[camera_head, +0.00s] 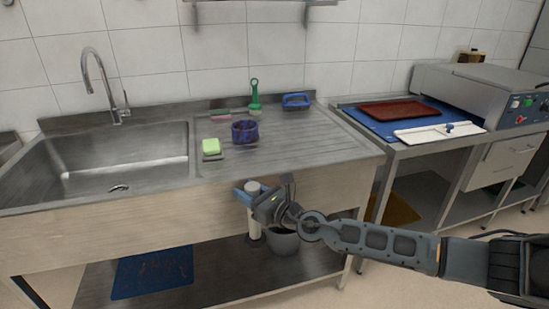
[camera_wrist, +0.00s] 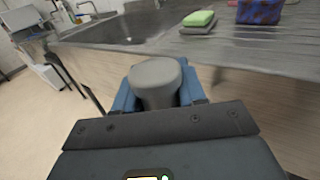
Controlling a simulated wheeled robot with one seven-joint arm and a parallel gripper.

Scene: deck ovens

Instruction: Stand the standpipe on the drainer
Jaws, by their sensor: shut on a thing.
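The standpipe (camera_head: 254,222) is a pale grey upright tube with a wider rounded head, in front of the sink unit's front panel. My gripper (camera_head: 254,194) has blue fingers and is shut on it near its top. In the wrist view the standpipe's grey head (camera_wrist: 156,80) sits between the blue fingers. The ribbed metal drainer (camera_head: 300,143) lies right of the sink basin, higher than and behind my gripper. The standpipe's lower end shows below the panel edge, over the lower shelf; whether it touches anything is unclear.
The drainer holds a green sponge (camera_head: 211,146), a blue-purple pot (camera_head: 245,131), a green brush (camera_head: 255,97) and a blue-handled item (camera_head: 296,101). The basin (camera_head: 120,165) is left. A grey bucket (camera_head: 283,241) stands below. The drainer's front right is clear.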

